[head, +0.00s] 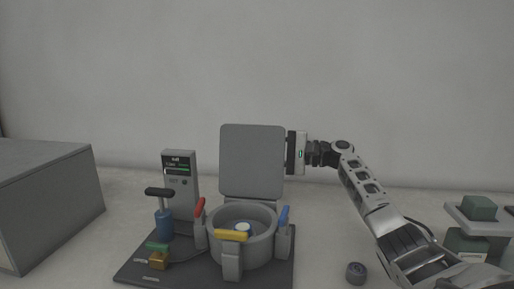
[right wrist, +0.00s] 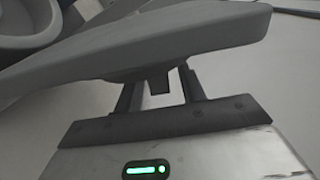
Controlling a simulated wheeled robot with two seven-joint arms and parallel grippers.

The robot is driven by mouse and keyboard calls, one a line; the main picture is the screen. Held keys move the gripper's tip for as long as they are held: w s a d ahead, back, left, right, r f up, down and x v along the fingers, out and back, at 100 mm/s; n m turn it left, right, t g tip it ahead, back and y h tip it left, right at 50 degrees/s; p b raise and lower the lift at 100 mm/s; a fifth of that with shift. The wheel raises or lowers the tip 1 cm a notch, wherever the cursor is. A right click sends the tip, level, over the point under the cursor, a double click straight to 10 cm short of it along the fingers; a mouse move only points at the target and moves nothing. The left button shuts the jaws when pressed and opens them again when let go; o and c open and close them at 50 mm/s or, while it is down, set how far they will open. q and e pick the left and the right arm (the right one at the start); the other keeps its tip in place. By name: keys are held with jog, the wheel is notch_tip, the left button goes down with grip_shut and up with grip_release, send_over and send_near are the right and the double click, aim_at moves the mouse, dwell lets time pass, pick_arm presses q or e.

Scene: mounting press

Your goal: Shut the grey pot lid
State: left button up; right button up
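The grey pot lid (head: 252,160) stands upright at the back of the round grey pot (head: 243,235), whose mouth is open. A small pale round piece (head: 242,228) shows inside the pot. My right gripper (head: 288,153) is at the lid's right edge, its fingertips hidden by the lid. In the right wrist view the lid (right wrist: 150,40) crosses in front of my right gripper (right wrist: 160,85). The two fingers are apart, with a short dark piece under the lid between them and gaps on both sides. My left gripper is not in view.
The pot stands on a dark base plate (head: 135,270) with red, yellow and blue handled clamps around it. A grey control box (head: 180,190) and a blue pump (head: 164,222) stand left. A dark knob (head: 356,272) lies right. A large grey box (head: 55,200) is far left.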

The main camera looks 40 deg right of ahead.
jog(key=shift+x, duration=1.2)
grip_shut()
